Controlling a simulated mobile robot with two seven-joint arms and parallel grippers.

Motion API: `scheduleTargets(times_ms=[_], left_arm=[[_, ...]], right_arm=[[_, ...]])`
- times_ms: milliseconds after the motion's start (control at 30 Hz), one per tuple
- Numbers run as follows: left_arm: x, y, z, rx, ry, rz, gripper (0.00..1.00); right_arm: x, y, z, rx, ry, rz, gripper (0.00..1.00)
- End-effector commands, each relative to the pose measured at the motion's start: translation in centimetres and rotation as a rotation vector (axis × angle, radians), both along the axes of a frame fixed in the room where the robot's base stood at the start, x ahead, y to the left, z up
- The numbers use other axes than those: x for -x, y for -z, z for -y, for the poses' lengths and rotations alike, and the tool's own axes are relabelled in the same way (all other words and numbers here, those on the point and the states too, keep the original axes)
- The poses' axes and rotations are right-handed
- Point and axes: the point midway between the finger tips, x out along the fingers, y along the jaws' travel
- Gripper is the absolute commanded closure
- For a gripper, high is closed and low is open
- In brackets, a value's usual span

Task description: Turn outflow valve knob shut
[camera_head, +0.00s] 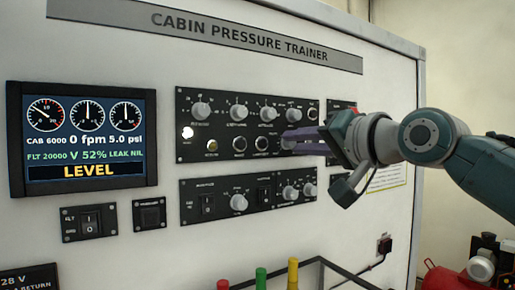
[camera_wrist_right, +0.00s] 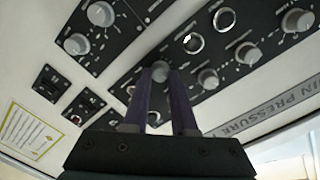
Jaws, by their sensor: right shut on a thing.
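My right gripper (camera_head: 292,139) reaches in from the right to the black upper knob panel (camera_head: 222,122). It is shut on a grey knob (camera_head: 288,144) at the lower right of that panel. In the right wrist view the two purple fingers (camera_wrist_right: 162,85) stand on either side of this knob (camera_wrist_right: 160,70). The knob's label is too small or covered, so I cannot tell its name or pointer position. The screen (camera_head: 82,138) reads CAB 6000, 0 fpm, 5.0 psi, V 52%, LEAK NIL and LEVEL. My left gripper is not in view.
Several other knobs sit close by, such as one above (camera_head: 268,114). A lower panel (camera_head: 222,199) with knobs and switches is just below. Green (camera_head: 261,278) and yellow (camera_head: 293,272) upright handles stand at the bottom. A red machine (camera_head: 455,281) is at the lower right.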

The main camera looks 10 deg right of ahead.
Motion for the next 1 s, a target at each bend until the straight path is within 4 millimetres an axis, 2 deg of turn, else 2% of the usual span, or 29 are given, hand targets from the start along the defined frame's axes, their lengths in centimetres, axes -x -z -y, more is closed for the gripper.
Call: scheduleTargets(times_ms=[500,1000], left_arm=[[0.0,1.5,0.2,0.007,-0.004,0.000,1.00],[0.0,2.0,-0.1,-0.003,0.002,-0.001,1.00]], right_arm=[[0.0,0.0,-0.1,0.462,-0.001,0.169,1.00],[0.1,0.0,-0.2,0.909,0.000,0.330,1.00]])
